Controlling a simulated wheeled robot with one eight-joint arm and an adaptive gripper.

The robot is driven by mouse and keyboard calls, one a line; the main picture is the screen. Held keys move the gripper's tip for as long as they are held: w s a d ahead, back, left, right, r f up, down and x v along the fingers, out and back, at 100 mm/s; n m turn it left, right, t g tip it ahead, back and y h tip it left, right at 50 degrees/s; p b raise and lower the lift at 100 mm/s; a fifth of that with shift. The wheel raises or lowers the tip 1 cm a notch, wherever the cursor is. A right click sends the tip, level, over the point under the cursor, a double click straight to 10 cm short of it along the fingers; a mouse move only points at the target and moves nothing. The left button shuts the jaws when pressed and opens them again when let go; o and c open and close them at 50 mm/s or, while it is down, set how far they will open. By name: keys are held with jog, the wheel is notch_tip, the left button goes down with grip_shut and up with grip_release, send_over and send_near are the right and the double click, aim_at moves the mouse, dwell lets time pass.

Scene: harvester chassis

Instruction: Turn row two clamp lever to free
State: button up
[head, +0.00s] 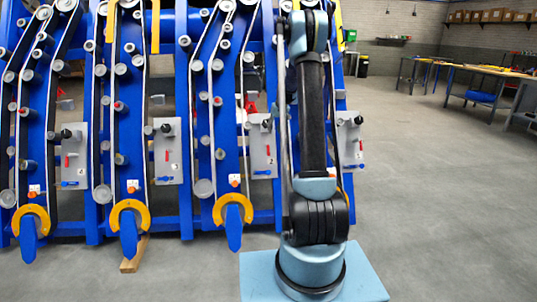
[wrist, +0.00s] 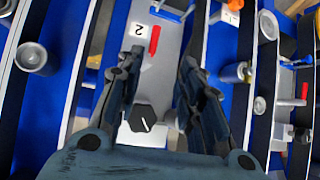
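In the wrist view a grey plate (wrist: 170,60) marked "2" fills the middle. A red lever (wrist: 155,40) lies on it beside the number label (wrist: 137,30). A dark knob with a white line (wrist: 142,117) and a blue handle (wrist: 172,10) are also on this plate. Which part is the clamp lever is not labelled. My gripper (wrist: 160,64) is open, its dark fingers on either side of the plate, with the red lever between or just beyond the tips. Contact cannot be judged.
Similar plates stand on the neighbouring rows, one at left (head: 75,160) and one beside my arm (head: 262,150). Blue row frames, rollers and orange hooks (head: 129,215) stick out around them. Workbenches (head: 480,75) stand far right. The floor at right is clear.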

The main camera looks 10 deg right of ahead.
aim_at(268, 151)
jog(key=x, duration=0.6)
jog(key=w+x, duration=0.1)
jog(key=x, duration=1.3)
jog(key=shift+w+d, duration=0.3)
jog(key=shift+w, duration=0.1)
grip_shut()
